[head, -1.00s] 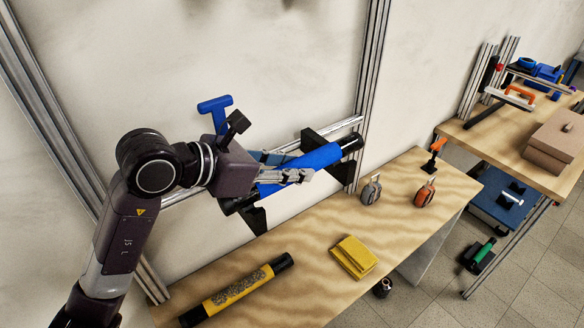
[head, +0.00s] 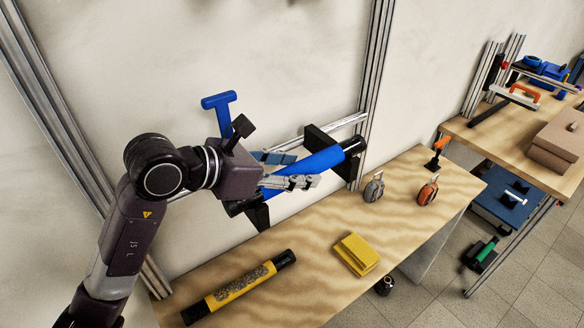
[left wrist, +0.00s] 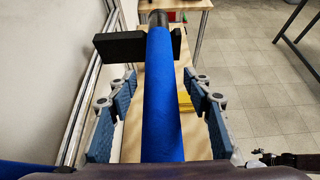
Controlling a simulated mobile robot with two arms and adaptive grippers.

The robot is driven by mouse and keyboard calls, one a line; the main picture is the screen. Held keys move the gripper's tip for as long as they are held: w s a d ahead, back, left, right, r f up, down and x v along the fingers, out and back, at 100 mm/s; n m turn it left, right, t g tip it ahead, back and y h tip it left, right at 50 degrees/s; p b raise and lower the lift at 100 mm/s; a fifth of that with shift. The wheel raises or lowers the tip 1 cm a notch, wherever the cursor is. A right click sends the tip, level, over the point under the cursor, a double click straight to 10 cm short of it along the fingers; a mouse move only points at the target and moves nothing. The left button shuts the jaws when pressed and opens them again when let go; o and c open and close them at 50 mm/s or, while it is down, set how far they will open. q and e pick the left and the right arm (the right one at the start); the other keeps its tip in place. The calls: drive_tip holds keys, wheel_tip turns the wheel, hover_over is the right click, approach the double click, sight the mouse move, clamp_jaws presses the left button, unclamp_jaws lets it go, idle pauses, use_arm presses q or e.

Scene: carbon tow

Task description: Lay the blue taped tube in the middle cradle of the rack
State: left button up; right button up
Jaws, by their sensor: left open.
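The blue taped tube (head: 318,163) has black ends and slants across the black rack arms. The far arm (head: 318,140) and near arm (head: 258,213) stick out from the metal frame, and the tube appears to rest on them. Whether this is the middle cradle I cannot tell. In the left wrist view the tube (left wrist: 160,90) runs between the spread fingers, with a gap on each side.
Below the rack is a wooden bench (head: 310,285) with a yellow patterned tube (head: 240,288), a yellow block (head: 356,254), a grey clamp-like item (head: 373,187) and an orange one (head: 428,190). Metal uprights (head: 375,80) and the wall stand behind. A second bench (head: 500,140) is at right.

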use_arm(q)
drive_tip(key=shift+r, duration=0.2)
drive_tip(key=b+v, duration=0.2)
drive_tip(key=v, duration=0.9)
drive_tip(key=shift+a+b, duration=0.25)
drive_tip(key=shift+b, duration=0.05)
drive_tip(key=shift+s+a+r, duration=0.15)
drive_tip(key=shift+s+r, duration=0.05)
drive_tip(key=shift+s, duration=0.1)
